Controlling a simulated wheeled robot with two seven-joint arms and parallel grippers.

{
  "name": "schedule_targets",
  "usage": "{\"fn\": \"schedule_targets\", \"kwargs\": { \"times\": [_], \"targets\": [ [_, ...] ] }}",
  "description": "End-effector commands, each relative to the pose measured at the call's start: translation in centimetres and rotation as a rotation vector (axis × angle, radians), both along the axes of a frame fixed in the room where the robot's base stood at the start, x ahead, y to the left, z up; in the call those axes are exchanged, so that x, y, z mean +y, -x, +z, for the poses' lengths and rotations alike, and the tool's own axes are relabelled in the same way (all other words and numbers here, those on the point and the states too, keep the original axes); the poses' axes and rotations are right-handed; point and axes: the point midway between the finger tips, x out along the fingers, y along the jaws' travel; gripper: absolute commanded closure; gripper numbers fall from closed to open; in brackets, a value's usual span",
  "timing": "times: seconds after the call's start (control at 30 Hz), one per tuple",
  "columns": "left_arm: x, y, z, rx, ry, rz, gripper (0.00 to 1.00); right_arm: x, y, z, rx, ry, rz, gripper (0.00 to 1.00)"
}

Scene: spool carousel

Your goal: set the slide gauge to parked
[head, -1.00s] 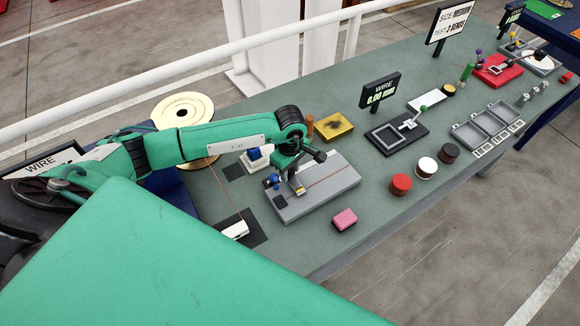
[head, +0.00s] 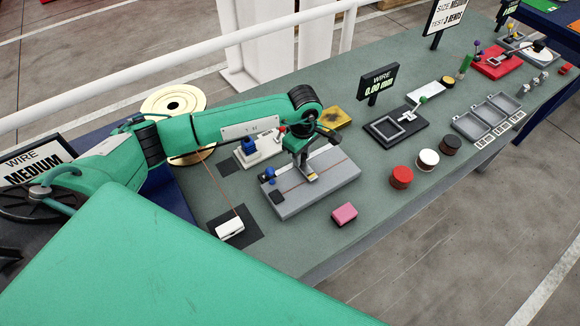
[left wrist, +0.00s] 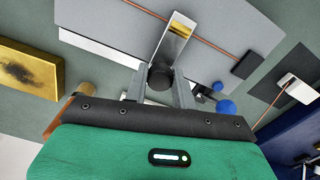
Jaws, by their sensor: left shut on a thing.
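The slide gauge appears to be the grey plate (head: 330,190) on the bench, with a copper wire along its top. Its metal slider (head: 309,174) stands near the plate's middle, and in the left wrist view the bright slider (left wrist: 177,34) crosses the wire. My left gripper (head: 303,163) is over the plate, shut on the slider's dark knob (left wrist: 160,77), which sits between the fingers. A blue knob (head: 268,174) and a black block (head: 277,197) are at the plate's left end. Any parked mark is not readable. My right gripper is not in view.
A white clamp unit (head: 258,148) stands behind the plate, a yellow block (head: 337,118) behind right. A pink block (head: 344,214) lies in front. A white wire guide (head: 229,228) is at left.

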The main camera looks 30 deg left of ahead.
Motion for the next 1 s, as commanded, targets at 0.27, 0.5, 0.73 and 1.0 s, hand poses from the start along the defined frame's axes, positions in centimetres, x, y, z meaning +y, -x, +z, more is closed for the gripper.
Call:
{"fn": "schedule_targets", "kwargs": {
  "times": [0.27,0.5,0.73,1.0],
  "targets": [
    [-3.0,-5.2,-0.6,-0.008,0.002,0.0,1.0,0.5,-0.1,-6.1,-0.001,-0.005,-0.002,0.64],
    [-4.9,-8.3,-0.3,-0.006,0.002,0.002,1.0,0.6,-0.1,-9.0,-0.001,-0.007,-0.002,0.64],
    [-5.7,-9.9,-0.1,-0.003,0.0,0.002,1.0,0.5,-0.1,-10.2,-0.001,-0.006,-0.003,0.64],
    [-5.9,-10.3,0.2,-0.005,0.001,0.002,1.0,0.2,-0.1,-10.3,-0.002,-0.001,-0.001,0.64]
  ]
}}
